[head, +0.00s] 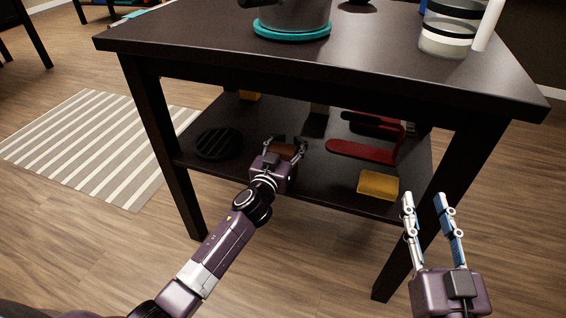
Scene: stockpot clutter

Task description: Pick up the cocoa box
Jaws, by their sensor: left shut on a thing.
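A small brown box (283,150), which appears to be the cocoa box, is between the fingers of my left gripper (288,141) over the lower shelf of the dark table. The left gripper is shut on it. The gripper hides much of the box, and I cannot tell whether the box still touches the shelf. My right gripper (424,197) is open and empty, in front of the table's right side.
The lower shelf (312,181) also holds a round black grate (219,144), a red stand (362,151) and a yellow block (378,186). The dark tabletop (374,57) overhangs the shelf. A table leg (163,147) stands left of my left arm.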

